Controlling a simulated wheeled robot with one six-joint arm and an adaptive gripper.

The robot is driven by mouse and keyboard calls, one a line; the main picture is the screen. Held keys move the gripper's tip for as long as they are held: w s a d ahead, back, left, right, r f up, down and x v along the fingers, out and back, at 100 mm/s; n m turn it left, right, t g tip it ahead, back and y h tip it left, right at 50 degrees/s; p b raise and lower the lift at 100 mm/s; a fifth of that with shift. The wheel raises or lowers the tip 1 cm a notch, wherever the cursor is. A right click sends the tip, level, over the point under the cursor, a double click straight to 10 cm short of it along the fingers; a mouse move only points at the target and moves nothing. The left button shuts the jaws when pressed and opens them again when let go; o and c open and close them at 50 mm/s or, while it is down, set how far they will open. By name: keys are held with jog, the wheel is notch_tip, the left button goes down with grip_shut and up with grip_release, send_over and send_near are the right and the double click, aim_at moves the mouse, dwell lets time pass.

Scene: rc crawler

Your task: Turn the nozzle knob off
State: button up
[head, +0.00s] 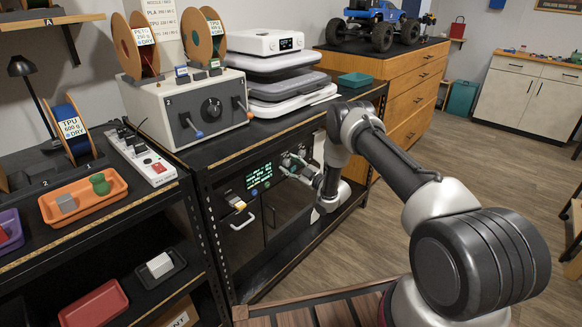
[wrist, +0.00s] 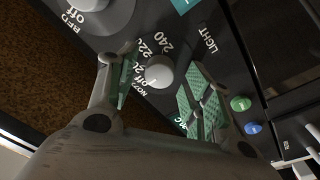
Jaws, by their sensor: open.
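The nozzle knob (wrist: 159,71) is a small, round, light grey knob on a dark panel in the wrist view. Printed marks beside it include "240", a partly hidden "220" and "off". My gripper (wrist: 161,64) is open, with one green-padded finger on each side of the knob. I cannot tell whether either finger touches it. The fingers cover part of the lettering. In the head view, my gripper (head: 291,163) is at the front of the black cabinet, beside a lit green display (head: 259,175). The nozzle knob cannot be made out there.
A larger grey knob (wrist: 98,8) marked "off" is at the wrist view's upper left. A green button (wrist: 241,103) and a blue button (wrist: 252,127) sit right of the fingers. A white handle (head: 243,222) projects below the display. Wooden floor is open to the right.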

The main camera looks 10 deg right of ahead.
jog(key=v, duration=1.2)
